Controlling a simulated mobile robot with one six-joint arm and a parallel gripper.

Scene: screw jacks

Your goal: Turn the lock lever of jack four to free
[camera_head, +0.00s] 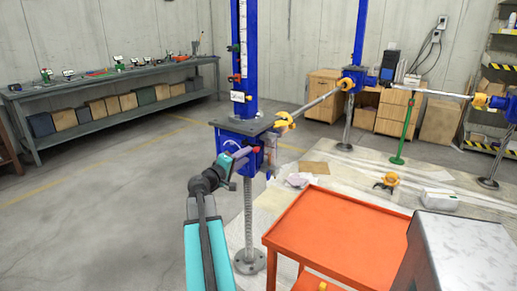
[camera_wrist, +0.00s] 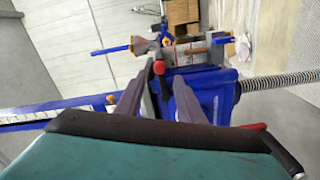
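The nearest screw jack has a blue housing (camera_head: 268,143) on a threaded screw; I cannot read its tag, so I cannot confirm it is jack four. My gripper (camera_head: 243,154) is at the housing's front left. In the wrist view my gripper (camera_wrist: 157,88) is open, its two purple-grey fingers apart and pointing at the blue housing (camera_wrist: 187,100). A dark lever with a red knob (camera_wrist: 158,68) shows between the fingertips; I see no clear contact. A red knob (camera_head: 256,150) also shows just beyond the fingers in the head view. Part of the housing is hidden behind the fingers.
An orange cart (camera_head: 335,232) and a grey-topped box (camera_head: 475,255) stand at the front right. A yellow coupling (camera_head: 284,119) joins a shaft (camera_head: 316,103) to the right. A workbench (camera_head: 110,79) runs along the left wall. The floor at left is clear.

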